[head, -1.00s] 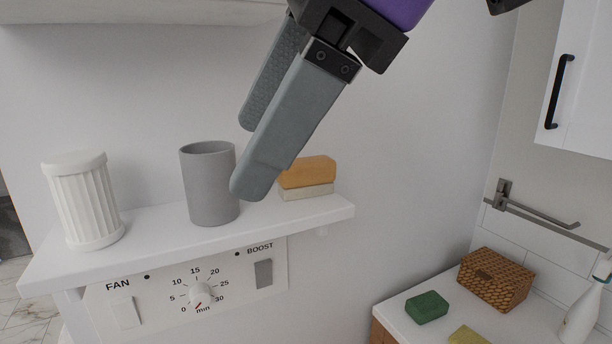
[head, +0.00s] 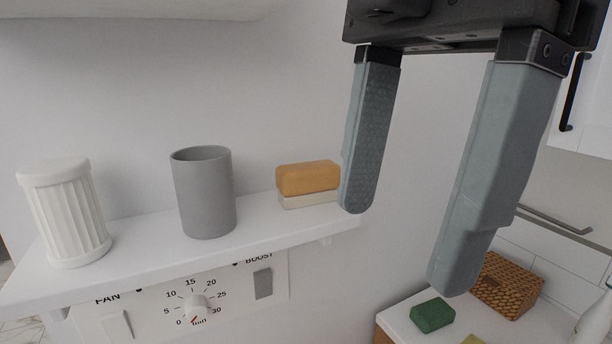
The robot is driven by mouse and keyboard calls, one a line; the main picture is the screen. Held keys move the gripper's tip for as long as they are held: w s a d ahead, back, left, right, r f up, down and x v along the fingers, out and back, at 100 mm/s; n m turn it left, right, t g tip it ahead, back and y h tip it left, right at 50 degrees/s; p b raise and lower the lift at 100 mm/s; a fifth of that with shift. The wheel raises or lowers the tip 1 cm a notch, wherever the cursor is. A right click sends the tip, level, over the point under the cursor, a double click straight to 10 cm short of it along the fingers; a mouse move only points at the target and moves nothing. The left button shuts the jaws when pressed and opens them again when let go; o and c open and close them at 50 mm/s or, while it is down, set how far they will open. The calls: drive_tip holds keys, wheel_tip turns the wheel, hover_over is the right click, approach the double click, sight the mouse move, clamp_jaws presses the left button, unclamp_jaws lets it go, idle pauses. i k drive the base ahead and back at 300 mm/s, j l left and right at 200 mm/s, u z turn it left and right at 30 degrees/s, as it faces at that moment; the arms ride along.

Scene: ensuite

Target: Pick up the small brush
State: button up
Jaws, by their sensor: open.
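The small brush (head: 308,179) has an orange-brown block on top and a pale cream layer below, likely bristles. It lies on the right end of the white shelf (head: 262,232), against the wall. My gripper (head: 402,250) is open and empty, with its two grey fingers pointing down and set wide apart. It hangs to the right of the brush in the picture and looks closer to the camera. The left finger's edge appears right beside the brush's right end; I cannot tell whether they touch.
A grey cup (head: 204,193) stands left of the brush, with a white ribbed jar (head: 65,213) farther left. A timer panel (head: 194,307) is below the shelf. A lower counter at right holds a green sponge (head: 432,315) and a woven box (head: 507,284). A cabinet handle is upper right.

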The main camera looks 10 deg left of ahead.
sight(300, 185)
drive_tip(key=i+j, duration=0.15)
drive_tip(key=i, duration=0.3)
drive_tip(key=i+j, duration=0.2)
drive_tip(key=i, duration=0.2)
